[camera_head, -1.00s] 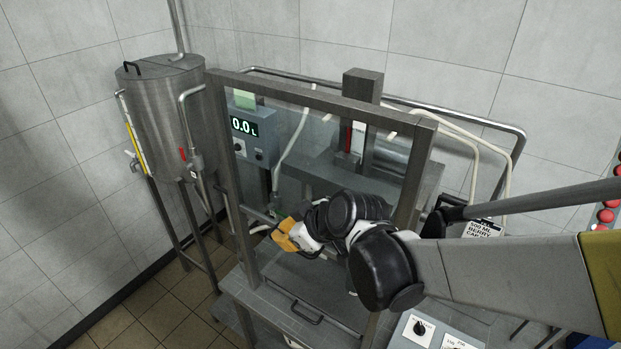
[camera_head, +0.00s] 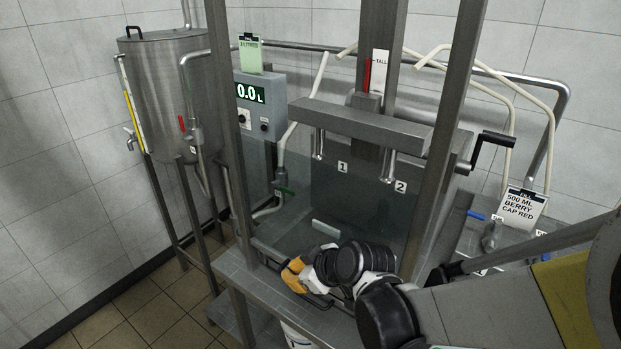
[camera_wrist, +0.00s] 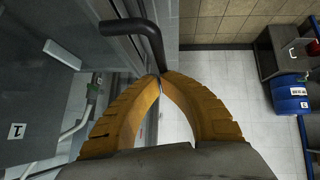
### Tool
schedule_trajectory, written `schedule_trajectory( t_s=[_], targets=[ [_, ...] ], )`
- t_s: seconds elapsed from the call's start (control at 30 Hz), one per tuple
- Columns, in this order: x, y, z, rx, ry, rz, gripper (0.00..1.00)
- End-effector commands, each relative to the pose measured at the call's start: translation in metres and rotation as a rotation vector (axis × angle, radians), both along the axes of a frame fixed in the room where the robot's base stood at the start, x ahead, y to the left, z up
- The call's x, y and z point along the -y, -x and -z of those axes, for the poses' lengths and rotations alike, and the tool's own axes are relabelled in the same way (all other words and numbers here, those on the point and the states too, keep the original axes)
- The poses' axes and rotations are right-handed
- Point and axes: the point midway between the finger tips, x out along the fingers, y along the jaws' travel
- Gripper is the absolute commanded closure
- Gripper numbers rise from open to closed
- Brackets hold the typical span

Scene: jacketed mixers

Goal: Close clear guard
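The clear guard (camera_head: 385,215) is a see-through panel low between the two grey uprights of the filling frame. Number labels 1 and 2 show through or beside it. A dark bent handle (camera_wrist: 147,28) is close in the wrist view. The yellow fingers of my gripper (camera_wrist: 160,77) come together at the handle's near end and appear closed around it. In the head view my gripper (camera_head: 294,274) is at the guard's lower left, and my wrist hides much of the handle there.
A steel tank (camera_head: 172,90) stands at the left, beside a display box (camera_head: 262,105) reading 0.0 L. A crossbar (camera_head: 365,125) with nozzles spans above the guard. A crank (camera_head: 490,140) sticks out at right.

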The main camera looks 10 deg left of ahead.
Motion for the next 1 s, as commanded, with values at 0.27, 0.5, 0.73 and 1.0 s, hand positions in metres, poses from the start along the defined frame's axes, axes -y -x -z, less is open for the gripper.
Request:
schedule_trajectory(
  t_s=[0.27,0.5,0.73,1.0],
  targets=[
    [0.000,0.000,0.051,0.000,0.000,0.000,1.00],
    [0.000,0.000,0.060,0.000,0.000,0.000,1.00],
    [0.000,0.000,0.060,0.000,0.000,0.000,1.00],
    [-0.001,-0.001,0.052,0.001,0.000,0.001,1.00]
  ],
)
